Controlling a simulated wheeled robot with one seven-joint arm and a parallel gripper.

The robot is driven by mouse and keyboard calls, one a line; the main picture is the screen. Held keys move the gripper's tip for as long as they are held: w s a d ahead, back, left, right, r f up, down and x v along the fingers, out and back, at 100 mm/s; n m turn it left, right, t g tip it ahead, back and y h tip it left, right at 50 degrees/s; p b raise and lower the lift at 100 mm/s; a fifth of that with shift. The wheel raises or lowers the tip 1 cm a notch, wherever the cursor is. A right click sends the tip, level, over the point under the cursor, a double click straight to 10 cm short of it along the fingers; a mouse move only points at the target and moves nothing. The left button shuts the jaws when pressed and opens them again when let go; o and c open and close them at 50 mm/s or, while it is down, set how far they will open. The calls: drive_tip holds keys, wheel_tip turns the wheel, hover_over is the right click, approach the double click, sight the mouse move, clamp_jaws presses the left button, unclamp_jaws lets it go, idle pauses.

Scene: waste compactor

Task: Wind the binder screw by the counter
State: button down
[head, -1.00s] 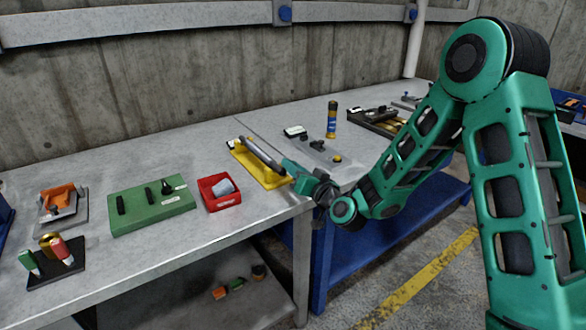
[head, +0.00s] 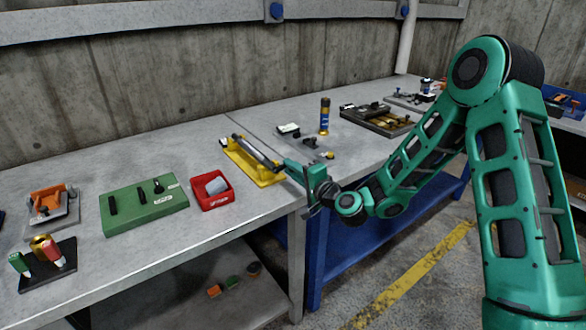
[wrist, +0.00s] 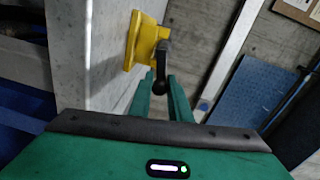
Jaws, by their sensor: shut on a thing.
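The binder is a yellow frame (head: 240,153) with a dark grey bar (head: 257,153) along it. In the head view, my gripper (head: 288,168) reaches the binder's near right end, and the handle there is too small to make out. I cannot tell which item is the counter.
A red bin (head: 212,201) with a grey cup and a green board (head: 125,213) stand left of the binder. A blue and yellow canister (head: 324,115) and a dark tray (head: 365,121) stand to the right. Open floor lies before the bench.

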drive_tip(key=shift+w+m, duration=0.2)
drive_tip(key=shift+m, duration=0.6)
drive_tip(key=shift+d+f+m, duration=0.1)
drive_tip(key=shift+f+m, duration=0.25)
drive_tip(key=shift+m, duration=0.15)
drive_tip(key=shift+f, duration=0.15)
drive_tip(key=c, duration=1.7)
unclamp_jaws()
drive_tip(key=shift+o, duration=0.2)
drive_tip(key=v, duration=1)
drive_tip(key=shift+s+d, duration=0.2)
drive_tip(key=shift+d, duration=0.1)
